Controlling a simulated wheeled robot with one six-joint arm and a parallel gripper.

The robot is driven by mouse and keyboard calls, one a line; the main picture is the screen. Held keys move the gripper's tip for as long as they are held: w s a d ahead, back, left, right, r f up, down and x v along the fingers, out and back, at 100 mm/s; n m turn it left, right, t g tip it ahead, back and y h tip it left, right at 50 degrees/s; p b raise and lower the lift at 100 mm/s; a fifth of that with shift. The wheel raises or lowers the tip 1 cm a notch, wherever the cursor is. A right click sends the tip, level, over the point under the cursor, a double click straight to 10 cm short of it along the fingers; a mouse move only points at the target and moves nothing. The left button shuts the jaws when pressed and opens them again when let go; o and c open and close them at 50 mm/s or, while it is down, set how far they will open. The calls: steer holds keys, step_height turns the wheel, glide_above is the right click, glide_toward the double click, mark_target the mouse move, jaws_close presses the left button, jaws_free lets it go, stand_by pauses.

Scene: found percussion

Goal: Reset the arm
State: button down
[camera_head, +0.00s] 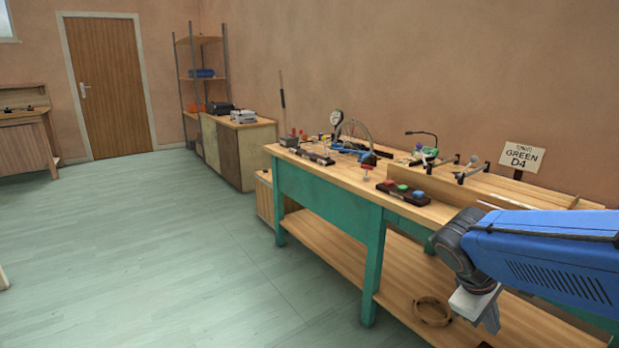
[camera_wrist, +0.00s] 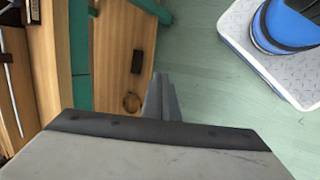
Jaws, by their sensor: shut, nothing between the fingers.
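My gripper (camera_wrist: 161,98) shows in the wrist view with its grey fingers together and nothing between them. It points down toward the floor beside the bench's lower shelf, clear of any object. In the head view my blue arm reaches in from the right edge, in front of the bench, and its grey end hangs low before the lower shelf. The fingertips are hard to make out there.
The green-legged workbench (camera_head: 318,187) holds a button box (camera_head: 403,193), clamps, a gauge and a sign reading GREEN D4 (camera_head: 522,157). A wooden ring (camera_head: 433,311) lies on its lower shelf (camera_head: 405,262). The floor (camera_head: 170,255) on the left is open.

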steer(key=s+a+r+m+t+y, duration=0.1)
steer(key=s+a+m+t+y, duration=0.2)
steer(key=s+a+m+y, duration=0.2)
steer(key=shift+s+a+m+y, duration=0.3)
steer(key=shift+s+a+m, duration=0.3)
steer(key=shift+s+a, duration=1.25)
steer(key=shift+s+d+r, duration=0.1)
